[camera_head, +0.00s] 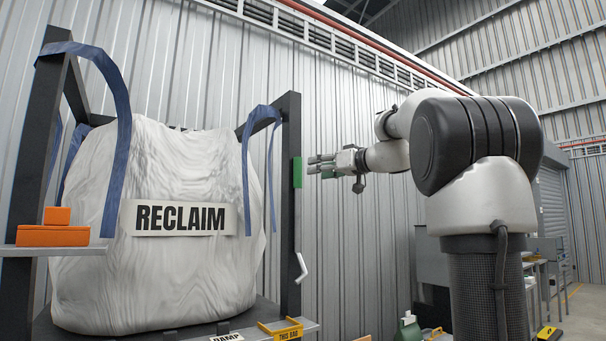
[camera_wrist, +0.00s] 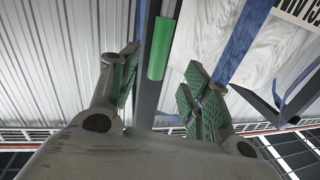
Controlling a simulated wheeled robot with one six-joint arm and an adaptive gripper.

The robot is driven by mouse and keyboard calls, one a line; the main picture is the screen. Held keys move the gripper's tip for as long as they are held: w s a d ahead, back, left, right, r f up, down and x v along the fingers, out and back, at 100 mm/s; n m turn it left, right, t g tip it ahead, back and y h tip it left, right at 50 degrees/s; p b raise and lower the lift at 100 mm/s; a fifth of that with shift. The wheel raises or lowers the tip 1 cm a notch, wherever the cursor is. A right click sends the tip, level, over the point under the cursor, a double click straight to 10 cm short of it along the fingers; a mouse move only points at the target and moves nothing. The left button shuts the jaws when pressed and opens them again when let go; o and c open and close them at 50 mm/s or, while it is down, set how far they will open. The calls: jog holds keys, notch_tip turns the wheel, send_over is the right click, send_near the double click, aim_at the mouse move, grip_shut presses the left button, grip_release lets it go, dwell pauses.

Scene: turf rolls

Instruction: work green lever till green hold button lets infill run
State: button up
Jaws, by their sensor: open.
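A green upright block (camera_head: 297,172) is fixed to the dark right-hand post of the bag frame. I cannot tell whether it is the green lever or the green hold button. In the wrist view it shows as a green bar (camera_wrist: 160,48) along the dark post, in front of the gap between my fingers. My gripper (camera_head: 314,165) is open and empty, just right of the block in the head view. I cannot tell if they touch. In the wrist view my gripper (camera_wrist: 163,75) shows its two green-padded fingers spread apart. No second green control shows clearly.
A big white bag (camera_head: 165,270) labelled RECLAIM hangs by blue straps (camera_head: 122,150) in the dark frame. A white crank-shaped handle (camera_head: 301,268) sits lower on the right post (camera_head: 290,225). Orange blocks (camera_head: 54,236) rest on a shelf at left.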

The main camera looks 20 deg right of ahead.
aim_at(301, 173)
jog(key=shift+n, duration=0.6)
jog(key=x, duration=0.8)
jog(key=shift+w+f, duration=0.15)
jog(key=shift+f, duration=0.05)
jog(key=shift+c, duration=0.5)
grip_shut()
